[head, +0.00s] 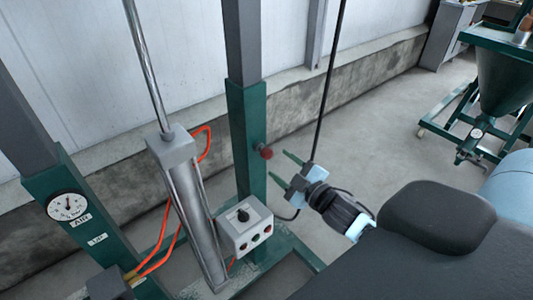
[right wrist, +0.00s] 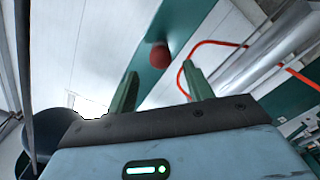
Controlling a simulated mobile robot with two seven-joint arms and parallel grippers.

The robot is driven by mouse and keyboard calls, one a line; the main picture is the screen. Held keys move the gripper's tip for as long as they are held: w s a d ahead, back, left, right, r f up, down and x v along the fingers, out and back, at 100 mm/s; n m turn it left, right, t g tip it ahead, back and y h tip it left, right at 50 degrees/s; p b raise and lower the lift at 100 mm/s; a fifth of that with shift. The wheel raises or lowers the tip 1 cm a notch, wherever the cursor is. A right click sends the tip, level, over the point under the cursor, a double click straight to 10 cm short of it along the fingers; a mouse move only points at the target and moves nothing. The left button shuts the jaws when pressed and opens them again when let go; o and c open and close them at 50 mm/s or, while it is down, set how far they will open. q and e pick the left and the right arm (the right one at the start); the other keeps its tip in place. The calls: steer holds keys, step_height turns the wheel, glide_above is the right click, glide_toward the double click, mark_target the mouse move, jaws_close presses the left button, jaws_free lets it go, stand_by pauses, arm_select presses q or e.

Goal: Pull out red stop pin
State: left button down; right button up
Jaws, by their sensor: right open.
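The red stop pin (head: 266,153) is a round red knob on the right side of the green upright post (head: 247,130) in the head view. It also shows in the right wrist view (right wrist: 159,57), beyond and between my green fingertips. My right gripper (head: 287,168) is open, its two fingers pointing left, just right of and slightly below the knob. In the right wrist view the gripper (right wrist: 160,88) is empty, and the knob looks apart from both fingers. My left gripper is not in view.
A grey control box (head: 244,228) with a black knob and buttons sits below the pin. A metal cylinder (head: 190,205) with orange hoses stands left of the post. A black cable (head: 333,70) hangs close to my right gripper.

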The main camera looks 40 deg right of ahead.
mark_target(270, 156)
steer(key=shift+w+a, duration=0.15)
steer(key=shift+w, duration=1.65)
steer(key=shift+w+a, duration=0.15)
steer(key=shift+w, duration=1.6)
jaws_close()
